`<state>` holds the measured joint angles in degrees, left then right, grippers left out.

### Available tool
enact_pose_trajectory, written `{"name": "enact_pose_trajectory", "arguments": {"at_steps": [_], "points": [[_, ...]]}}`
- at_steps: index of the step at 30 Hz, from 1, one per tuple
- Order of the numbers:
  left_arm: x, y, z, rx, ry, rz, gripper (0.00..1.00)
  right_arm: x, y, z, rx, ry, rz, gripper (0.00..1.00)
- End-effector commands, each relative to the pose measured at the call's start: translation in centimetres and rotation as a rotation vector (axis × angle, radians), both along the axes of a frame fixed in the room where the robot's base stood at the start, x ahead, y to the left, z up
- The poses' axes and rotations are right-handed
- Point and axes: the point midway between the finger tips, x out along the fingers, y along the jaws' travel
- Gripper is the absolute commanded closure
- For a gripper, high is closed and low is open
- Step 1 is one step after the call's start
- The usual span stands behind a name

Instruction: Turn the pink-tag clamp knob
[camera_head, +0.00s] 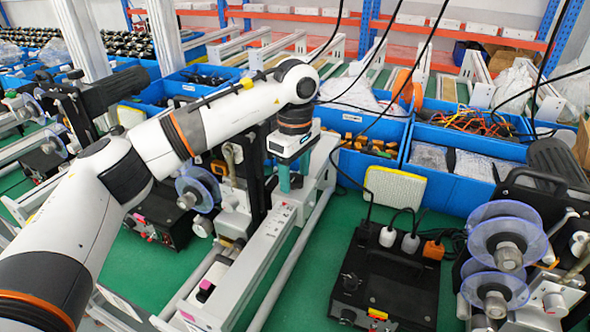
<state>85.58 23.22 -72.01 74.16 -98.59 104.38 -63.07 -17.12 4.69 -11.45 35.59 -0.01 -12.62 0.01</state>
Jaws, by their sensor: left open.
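My left arm reaches in from the left, and its gripper (293,182) points down with teal fingers over the white conveyor rail in the middle. The fingers are apart and hold nothing that I can see. A small black part with a pink top (205,287) sits on the near part of that rail, well below and left of the gripper. Pink also shows on a black control box (157,220) at left. I cannot tell which pink mark belongs to the clamp knob. The coder's mechanism beside the gripper is partly hidden by my arm. My right gripper is out of view.
A black power box with plugs (385,285) stands right of the rail. A coder with clear reels (508,243) is at far right. Blue bins (449,190) with parts line the back. Black cables hang in front. Green table (312,272) shows between the rail and the power box.

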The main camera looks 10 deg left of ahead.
Motion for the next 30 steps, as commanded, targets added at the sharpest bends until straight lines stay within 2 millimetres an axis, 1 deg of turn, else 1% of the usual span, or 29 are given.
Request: {"name": "enact_pose_trajectory", "arguments": {"at_steps": [3,4,9,12,17,23,30], "points": [[-0.01,0.01,-0.02,0.0,0.0,0.0,0.44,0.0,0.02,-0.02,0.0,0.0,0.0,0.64],[-0.01,0.01,-0.01,0.0,0.0,0.0,0.46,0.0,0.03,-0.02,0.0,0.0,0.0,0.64],[-0.01,0.01,0.01,0.0,0.001,0.0,0.74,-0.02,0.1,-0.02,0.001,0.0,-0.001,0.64],[-0.01,0.0,0.02,0.0,0.001,0.0,0.88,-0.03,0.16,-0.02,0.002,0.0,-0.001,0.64],[0.0,-0.01,0.03,0.0,0.0,0.007,0.88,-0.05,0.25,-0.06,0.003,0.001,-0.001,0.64],[0.0,-0.02,-0.01,0.0,0.0,0.062,0.88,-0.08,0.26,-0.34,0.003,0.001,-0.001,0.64],[0.03,-0.02,-0.01,0.0,-0.001,0.225,0.88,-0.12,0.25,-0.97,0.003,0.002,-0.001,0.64]]}}
